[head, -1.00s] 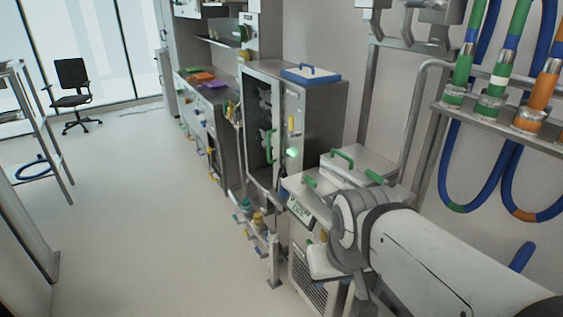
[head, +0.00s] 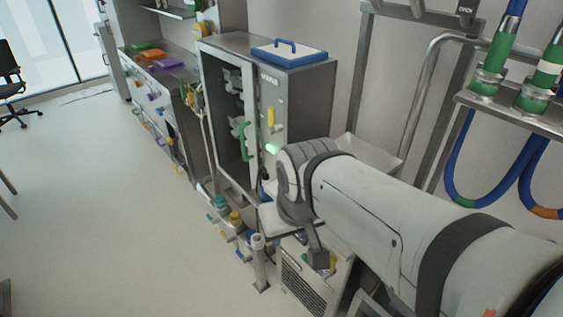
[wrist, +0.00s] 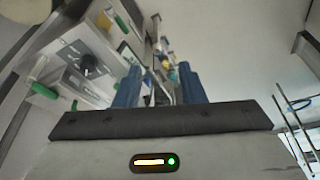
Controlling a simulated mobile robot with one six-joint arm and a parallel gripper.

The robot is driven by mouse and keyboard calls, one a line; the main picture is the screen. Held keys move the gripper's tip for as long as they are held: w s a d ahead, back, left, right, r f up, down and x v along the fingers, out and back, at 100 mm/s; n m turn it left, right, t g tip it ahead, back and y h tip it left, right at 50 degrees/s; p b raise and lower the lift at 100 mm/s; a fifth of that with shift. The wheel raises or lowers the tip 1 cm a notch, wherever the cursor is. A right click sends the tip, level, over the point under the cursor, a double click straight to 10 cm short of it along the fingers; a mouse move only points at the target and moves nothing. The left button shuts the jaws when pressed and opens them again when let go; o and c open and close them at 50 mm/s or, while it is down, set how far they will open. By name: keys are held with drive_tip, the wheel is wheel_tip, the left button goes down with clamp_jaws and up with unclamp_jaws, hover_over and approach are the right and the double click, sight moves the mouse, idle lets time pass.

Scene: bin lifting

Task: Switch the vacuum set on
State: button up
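A low steel unit (head: 305,275) with a vent grille stands on the floor at lower centre of the head view, largely hidden by my arm. It may be the vacuum set; I cannot read a label. In the wrist view, a pale box (wrist: 85,65) with green handles and a dark round knob (wrist: 90,66) lies at upper left, probably the same unit. My gripper (wrist: 160,78) shows two blue fingers, apart and with nothing between them. The knob is left of the fingers, not touched.
A low rack of coloured bottles (head: 236,222) is left of the unit. Blue hoses (head: 455,160) hang at right.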

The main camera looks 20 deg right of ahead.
drive_tip(key=shift+o, duration=0.2)
drive_tip(key=shift+o, duration=0.4)
drive_tip(key=shift+w, duration=0.15)
drive_tip(key=w+d+f+n+g+b, duration=0.1)
drive_tip(key=w+d, duration=0.2)
drive_tip(key=w, duration=0.7)
drive_tip(key=w+d+f+n+g+b, duration=0.1)
drive_tip(key=w+d, duration=0.3)
drive_tip(key=w, duration=0.6)
drive_tip(key=w+d+f, duration=0.4)
drive_tip(key=w+f, duration=0.1)
drive_tip(key=w+d+f+n+g+b, duration=0.1)
drive_tip(key=w+d+f, duration=0.3)
drive_tip(key=w+f, duration=0.1)
drive_tip(key=w+d+f+n, duration=0.1)
drive_tip(key=w+d+f, duration=0.3)
drive_tip(key=w, duration=0.1)
drive_tip(key=shift+w+f, duration=0.25)
drive_tip(key=shift+f, duration=0.15)
drive_tip(key=shift+w+f, duration=0.1)
drive_tip(key=shift+f, duration=0.25)
wheel_tip(320, 180, down, 7)
drive_tip(key=shift+f+p, duration=0.2)
drive_tip(key=shift+p, duration=0.3)
drive_tip(key=shift+c, duration=0.5)
